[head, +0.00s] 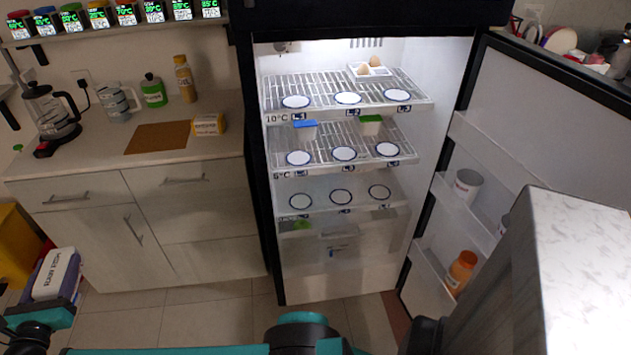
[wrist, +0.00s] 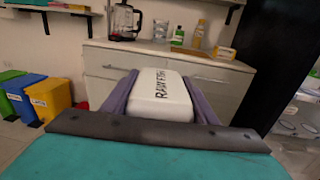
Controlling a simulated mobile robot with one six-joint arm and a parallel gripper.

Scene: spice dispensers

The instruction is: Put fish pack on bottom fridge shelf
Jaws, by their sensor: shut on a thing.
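The white fish pack (head: 56,274), with dark lettering that looks like "RAW FISH", is in my gripper (head: 52,290) at the lower left of the head view. In the wrist view the pack (wrist: 162,96) sits between the two purple fingers of my gripper (wrist: 162,98), which are shut on it. The fridge is open at the centre right of the head view. Its bottom shelf (head: 322,200) bears several white round marks with blue rims and shows no items on them. My gripper is well to the left of the fridge, in front of the counter.
The fridge door (head: 560,120) stands open to the right, with a can (head: 467,187) and an orange bottle (head: 461,270) in its racks. A pale marble-topped block (head: 585,255) is at the lower right. Upper shelves hold eggs (head: 375,64) and small containers. Floor before the fridge is partly clear.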

